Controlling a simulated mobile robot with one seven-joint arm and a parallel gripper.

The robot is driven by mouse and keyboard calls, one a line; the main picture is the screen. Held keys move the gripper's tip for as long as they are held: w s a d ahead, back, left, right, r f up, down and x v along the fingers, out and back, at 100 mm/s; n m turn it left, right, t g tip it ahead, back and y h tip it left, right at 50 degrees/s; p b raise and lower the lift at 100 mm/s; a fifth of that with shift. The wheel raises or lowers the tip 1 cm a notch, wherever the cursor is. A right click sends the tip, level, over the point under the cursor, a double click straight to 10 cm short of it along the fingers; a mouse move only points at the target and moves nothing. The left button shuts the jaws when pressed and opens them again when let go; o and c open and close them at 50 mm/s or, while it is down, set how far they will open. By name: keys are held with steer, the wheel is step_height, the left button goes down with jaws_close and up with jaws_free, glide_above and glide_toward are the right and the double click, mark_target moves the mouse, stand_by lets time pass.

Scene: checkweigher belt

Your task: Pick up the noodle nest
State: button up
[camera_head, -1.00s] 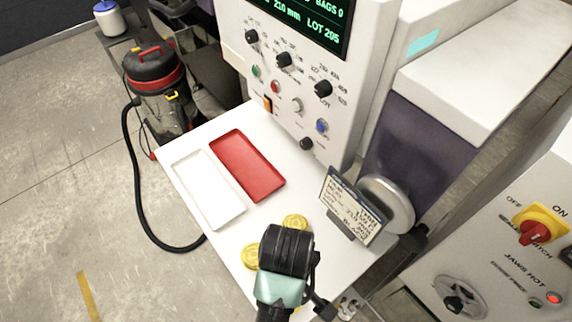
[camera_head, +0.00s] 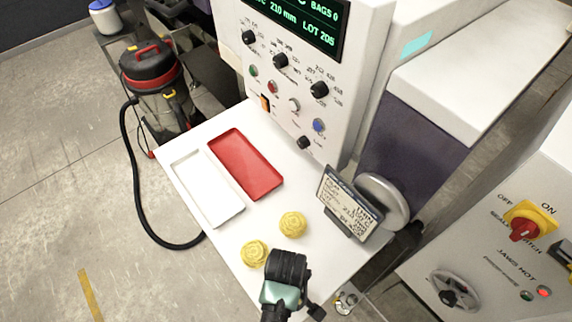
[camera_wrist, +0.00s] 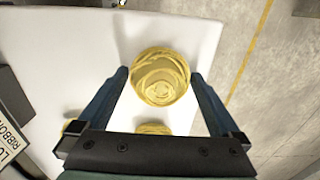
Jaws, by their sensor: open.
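Two yellow, round, coiled noodle nests lie on the white table in the head view, one at the right (camera_head: 292,225) and one at the left (camera_head: 253,254). My gripper (camera_head: 288,266) is just in front of them, its fingers hard to make out there. In the wrist view my gripper (camera_wrist: 160,76) is open, with one noodle nest (camera_wrist: 161,70) showing between the two fingertips, not gripped. I cannot match the nests between views.
A white tray (camera_head: 181,165) and a red tray (camera_head: 270,187) lie farther back on the white table (camera_head: 222,248). A label card on a stand (camera_head: 348,203) is to the right of the nests. The machine's control panel (camera_head: 262,62) rises behind. A vacuum cleaner (camera_head: 152,75) stands on the floor.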

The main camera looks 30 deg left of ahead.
steer(key=shift+c, duration=0.3)
steer(key=c, duration=1)
steer(key=shift+r, duration=0.1)
steer(key=shift+c, duration=0.2)
